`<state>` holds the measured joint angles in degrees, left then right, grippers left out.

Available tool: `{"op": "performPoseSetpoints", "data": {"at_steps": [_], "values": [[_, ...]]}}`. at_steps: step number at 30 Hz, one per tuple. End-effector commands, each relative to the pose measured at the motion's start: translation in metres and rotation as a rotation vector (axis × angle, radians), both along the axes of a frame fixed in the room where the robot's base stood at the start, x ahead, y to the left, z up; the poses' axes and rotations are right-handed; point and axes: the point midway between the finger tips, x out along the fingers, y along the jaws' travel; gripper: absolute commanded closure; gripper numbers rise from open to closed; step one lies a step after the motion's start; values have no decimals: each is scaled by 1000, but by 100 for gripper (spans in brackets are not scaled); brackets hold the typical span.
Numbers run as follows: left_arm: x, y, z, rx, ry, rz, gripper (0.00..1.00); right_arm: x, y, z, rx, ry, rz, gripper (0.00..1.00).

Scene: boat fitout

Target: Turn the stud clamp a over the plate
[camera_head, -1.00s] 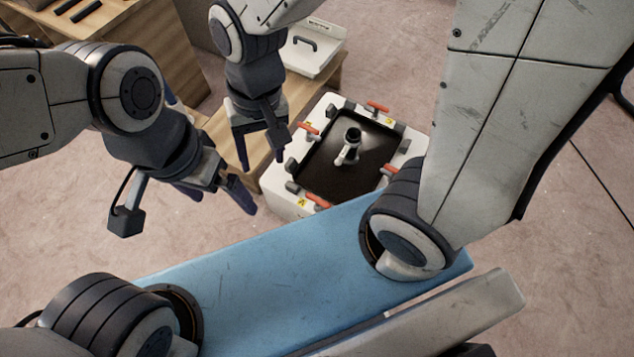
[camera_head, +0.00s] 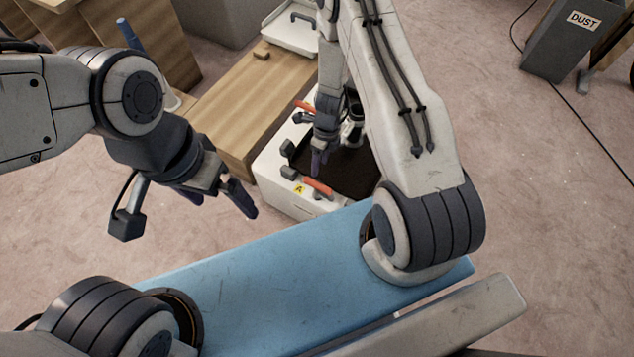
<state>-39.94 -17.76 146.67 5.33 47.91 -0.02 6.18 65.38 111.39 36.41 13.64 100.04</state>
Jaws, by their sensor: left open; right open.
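The white box (camera_head: 272,188) has a dark plate (camera_head: 347,172) set in its top, with orange-handled clamps around the rim. One clamp (camera_head: 318,187) sits at the near-left corner beside a yellow label marked A; its orange handle lies over the white rim, at the plate's near edge. My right gripper (camera_head: 321,163) points down just above this clamp, with its fingers seen nearly edge-on. It is open, and I cannot tell whether it touches the handle. My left gripper (camera_head: 219,198) is open and empty, to the left of the box. My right arm hides the plate's right part.
A wooden bench (camera_head: 240,110) stands behind and left of the box, with a white tray-like case (camera_head: 292,30) at its far end. A blue surface (camera_head: 270,265) crosses the front. A grey DUST bin (camera_head: 565,40) stands far right, with open floor before it.

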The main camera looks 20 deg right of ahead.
Motion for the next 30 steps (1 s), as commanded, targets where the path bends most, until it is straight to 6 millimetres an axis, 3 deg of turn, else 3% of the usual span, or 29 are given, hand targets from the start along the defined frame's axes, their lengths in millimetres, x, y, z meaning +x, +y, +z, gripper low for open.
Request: {"op": "performPoseSetpoints", "data": {"at_steps": [6,12,18,26,30], "values": [[0,0,-24,0,0,0,0,-6,7,-46,0,3,4,41],[0,0,-39,0,0,0,0,-9,12,-75,0,2,4,41],[0,0,-43,0,0,0,0,-11,14,-86,0,0,6,41],[0,0,-43,0,0,0,0,-11,14,-86,0,0,6,41],[0,0,-43,0,0,0,0,-11,14,-86,1,0,6,90]]}}
